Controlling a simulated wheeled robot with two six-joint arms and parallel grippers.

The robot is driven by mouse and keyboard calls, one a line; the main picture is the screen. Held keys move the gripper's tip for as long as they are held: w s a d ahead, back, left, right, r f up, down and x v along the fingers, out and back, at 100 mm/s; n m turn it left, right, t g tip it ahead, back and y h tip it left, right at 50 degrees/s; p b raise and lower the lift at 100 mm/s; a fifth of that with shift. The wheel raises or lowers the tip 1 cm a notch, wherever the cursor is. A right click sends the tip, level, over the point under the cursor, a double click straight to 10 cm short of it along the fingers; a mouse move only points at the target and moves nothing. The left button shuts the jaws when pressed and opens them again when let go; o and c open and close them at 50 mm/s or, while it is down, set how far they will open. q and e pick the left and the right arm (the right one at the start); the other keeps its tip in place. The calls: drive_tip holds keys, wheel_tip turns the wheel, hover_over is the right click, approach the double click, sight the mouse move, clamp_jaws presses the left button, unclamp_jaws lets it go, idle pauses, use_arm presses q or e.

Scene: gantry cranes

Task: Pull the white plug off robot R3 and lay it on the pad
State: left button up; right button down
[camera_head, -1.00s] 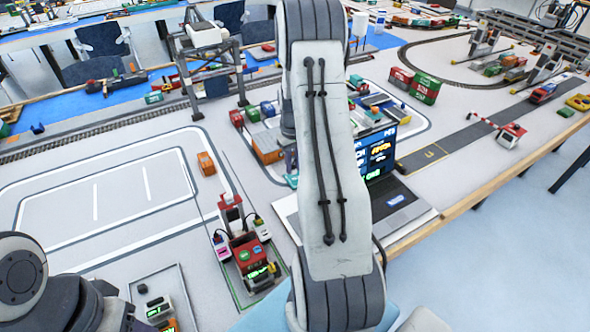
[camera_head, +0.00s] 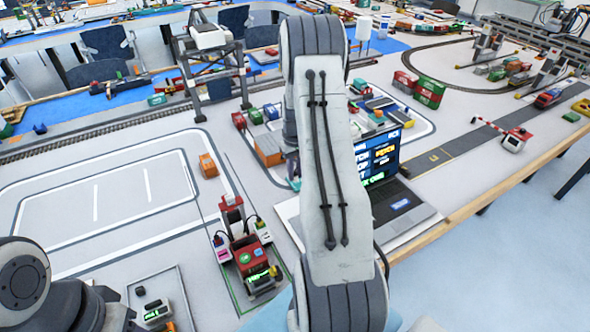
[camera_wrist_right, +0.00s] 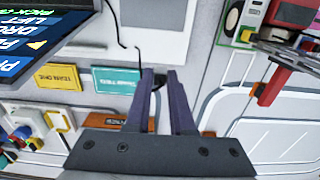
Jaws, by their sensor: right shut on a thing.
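My right gripper (camera_wrist_right: 160,76) shows in the right wrist view with its two dark fingers close together on a small dark thing (camera_wrist_right: 158,82). A thin black cable (camera_wrist_right: 124,30) runs toward the fingertips. I cannot make out a white plug there. In the head view my right arm hides its fingers. A red wheeled robot (camera_head: 251,257) with a green display stands at the lower middle, with small modules and dark leads at its sides. Its R3 label is not readable. I cannot tell which surface is the pad. My left arm is at the lower left; its gripper is out of frame.
An open laptop (camera_head: 407,211) stands right of my right arm, near the wooden table edge (camera_head: 480,207). A gantry crane (camera_head: 212,65) stands at the back left. White-lined floor at left is mostly clear.

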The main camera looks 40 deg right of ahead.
drive_tip(key=shift+f+b, duration=3.8)
drive_tip(key=shift+f, duration=2.5)
drive_tip(key=shift+f+b, duration=0.4)
drive_tip(key=shift+f, duration=0.25)
drive_tip(key=c, duration=0.7)
unclamp_jaws()
drive_tip(key=shift+r, duration=0.1)
wheel_tip(320, 180, up, 10)
drive_tip(key=shift+r+b, duration=0.2)
drive_tip(key=shift+b, duration=0.25)
